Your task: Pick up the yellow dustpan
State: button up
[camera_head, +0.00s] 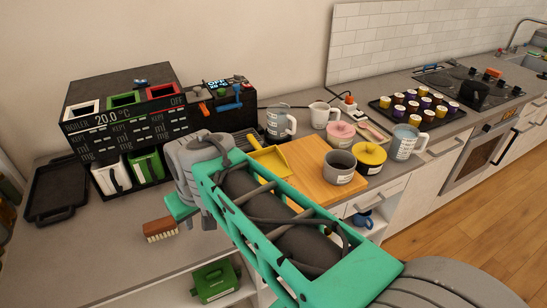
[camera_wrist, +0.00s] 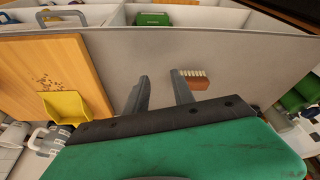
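The yellow dustpan (camera_head: 270,161) lies at the back left of a wooden board on the counter, partly hidden by my arm in the head view. In the wrist view the dustpan (camera_wrist: 66,108) is on the board at the left, apart from my gripper (camera_wrist: 160,84). The two fingers are spread with nothing between them. In the head view my gripper (camera_head: 188,216) is over the counter, left of the dustpan.
A brown brush (camera_head: 160,229) lies on the counter near my gripper; it also shows beside a finger in the wrist view (camera_wrist: 197,82). Dark specks lie on the board (camera_head: 310,170). A grey pot (camera_head: 340,167), mugs and a black appliance (camera_head: 130,120) stand around.

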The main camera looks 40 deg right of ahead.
jog(key=w+d+m, duration=0.1)
jog(key=w+d, duration=0.2)
jog(key=d, duration=0.5)
jog(key=w+d+m, duration=0.1)
jog(key=w+d, duration=0.3)
jog(key=d, duration=0.5)
jog(key=w+d+h, duration=0.1)
jog(key=w+d, duration=0.3)
jog(key=d, duration=0.5)
jog(key=shift+w+d+f+m, duration=0.1)
jog(key=shift+f+m, duration=0.2)
jog(key=shift+m, duration=0.1)
jog(key=p+x, duration=0.2)
jog(key=x, duration=0.5)
jog(key=shift+w+f, duration=0.2)
jog(key=shift+f, duration=0.1)
jog(key=shift+t, duration=0.3)
grip_shut()
jog(key=shift+r, duration=0.1)
